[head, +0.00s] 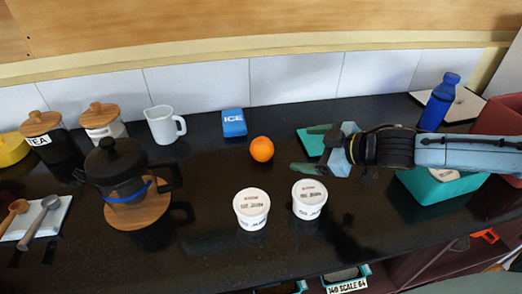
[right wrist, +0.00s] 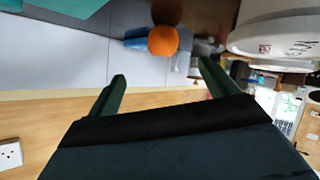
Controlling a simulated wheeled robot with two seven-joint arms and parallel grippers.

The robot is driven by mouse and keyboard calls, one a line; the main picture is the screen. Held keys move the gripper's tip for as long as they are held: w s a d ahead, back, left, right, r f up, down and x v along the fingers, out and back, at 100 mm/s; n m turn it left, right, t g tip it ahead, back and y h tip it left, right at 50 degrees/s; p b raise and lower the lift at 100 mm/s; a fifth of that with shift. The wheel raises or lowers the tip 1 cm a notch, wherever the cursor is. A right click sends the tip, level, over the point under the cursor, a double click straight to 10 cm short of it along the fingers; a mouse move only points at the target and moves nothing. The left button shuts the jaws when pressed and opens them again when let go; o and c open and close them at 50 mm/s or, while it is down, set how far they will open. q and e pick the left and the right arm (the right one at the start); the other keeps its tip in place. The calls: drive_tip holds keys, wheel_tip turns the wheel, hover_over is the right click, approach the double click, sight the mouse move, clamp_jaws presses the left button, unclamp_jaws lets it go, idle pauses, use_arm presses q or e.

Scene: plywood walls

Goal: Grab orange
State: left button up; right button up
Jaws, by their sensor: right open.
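The orange (head: 261,149) sits on the black counter, near the middle of the head view. My right gripper (head: 312,149) is to the right of the orange, with its fingers spread and pointing left toward it. The gripper is open and empty, and a gap separates it from the orange. In the right wrist view the orange (right wrist: 163,41) shows at the top, between and beyond the two fingertips (right wrist: 162,70). My left gripper is in neither view.
Two white tubs (head: 251,208) (head: 309,199) stand in front of the orange. A blue ICE box (head: 233,123) and a white jug (head: 164,124) are behind and left. A French press (head: 118,172) stands left. A blue bottle (head: 438,103) and teal box (head: 440,188) are near my right arm.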

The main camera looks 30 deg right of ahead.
sight(269, 147)
drive_tip(key=shift+x, duration=1)
drive_tip(key=x, duration=0.4)
drive_tip(key=shift+w+a+b, duration=0.1)
drive_tip(key=shift+a+b, duration=0.15)
drive_tip(key=shift+b, duration=0.05)
drive_tip(key=shift+a+b+x, duration=0.1)
drive_tip(key=shift+b+x, duration=0.1)
drive_tip(key=shift+x, duration=1.4)
drive_tip(key=shift+a+b+x, duration=0.15)
drive_tip(key=shift+x, duration=1.4)
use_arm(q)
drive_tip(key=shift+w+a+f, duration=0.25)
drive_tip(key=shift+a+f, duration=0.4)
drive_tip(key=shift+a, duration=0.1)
use_arm(e)
drive_tip(key=shift+r, duration=0.1)
drive_tip(key=c, duration=1.1)
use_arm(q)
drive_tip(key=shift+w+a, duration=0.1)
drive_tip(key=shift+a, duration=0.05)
use_arm(e)
drive_tip(key=shift+c, duration=0.3)
drive_tip(key=shift+r, duration=0.1)
